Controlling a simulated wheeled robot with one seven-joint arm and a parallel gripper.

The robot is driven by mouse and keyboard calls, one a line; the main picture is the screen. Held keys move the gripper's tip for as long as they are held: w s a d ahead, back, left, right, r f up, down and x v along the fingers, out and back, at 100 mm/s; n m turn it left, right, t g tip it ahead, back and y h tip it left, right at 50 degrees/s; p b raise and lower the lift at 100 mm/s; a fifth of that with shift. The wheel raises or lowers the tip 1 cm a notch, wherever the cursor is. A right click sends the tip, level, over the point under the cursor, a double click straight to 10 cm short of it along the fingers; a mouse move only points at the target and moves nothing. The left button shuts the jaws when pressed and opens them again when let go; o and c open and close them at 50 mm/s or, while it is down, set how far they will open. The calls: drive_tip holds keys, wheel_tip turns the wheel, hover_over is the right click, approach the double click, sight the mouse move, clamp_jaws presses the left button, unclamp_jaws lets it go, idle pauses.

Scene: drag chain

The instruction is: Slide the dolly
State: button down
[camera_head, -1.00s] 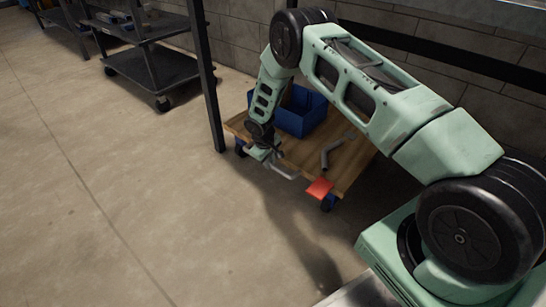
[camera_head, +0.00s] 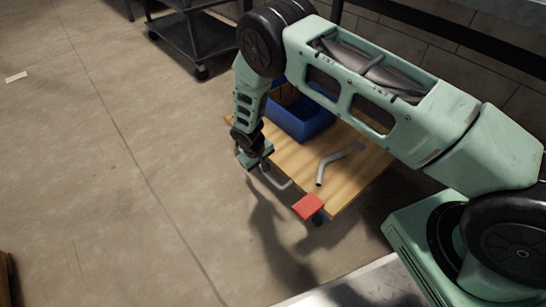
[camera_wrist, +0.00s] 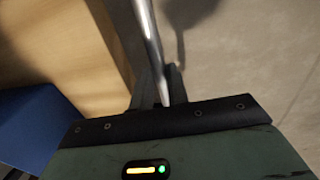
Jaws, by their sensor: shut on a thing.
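The dolly (camera_head: 350,185) is a low wooden board on small wheels, at the centre right in the head view. Its wood also shows at the upper left in the wrist view (camera_wrist: 85,45). A grey metal handle (camera_head: 279,184) juts from its near-left edge. My gripper (camera_head: 263,166) is shut on this handle, beside the board. In the wrist view the handle (camera_wrist: 150,45) runs as a bar into my gripper's fingers (camera_wrist: 160,88). Part of the dolly's far side is hidden behind my arm.
A dark shelf cart (camera_head: 195,40) stands behind, near the brick wall (camera_head: 490,95). The floor at left (camera_head: 110,170) is mostly clear.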

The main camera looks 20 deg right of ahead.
drive_tip(key=s+a, duration=0.2)
drive_tip(key=a, duration=0.4)
drive_tip(key=shift+s+a, duration=0.3)
drive_tip(key=shift+a, duration=0.1)
drive_tip(key=c, duration=1.4)
unclamp_jaws()
drive_tip(key=shift+o, duration=0.2)
drive_tip(key=a+r+p, duration=0.1)
drive_tip(key=r+p, duration=0.2)
drive_tip(key=r, duration=0.5)
drive_tip(key=s+a+r+p, duration=0.1)
drive_tip(key=r+p, duration=0.3)
drive_tip(key=r, duration=0.5)
drive_tip(key=shift+a, duration=0.6)
drive_tip(key=shift+r, duration=0.1)
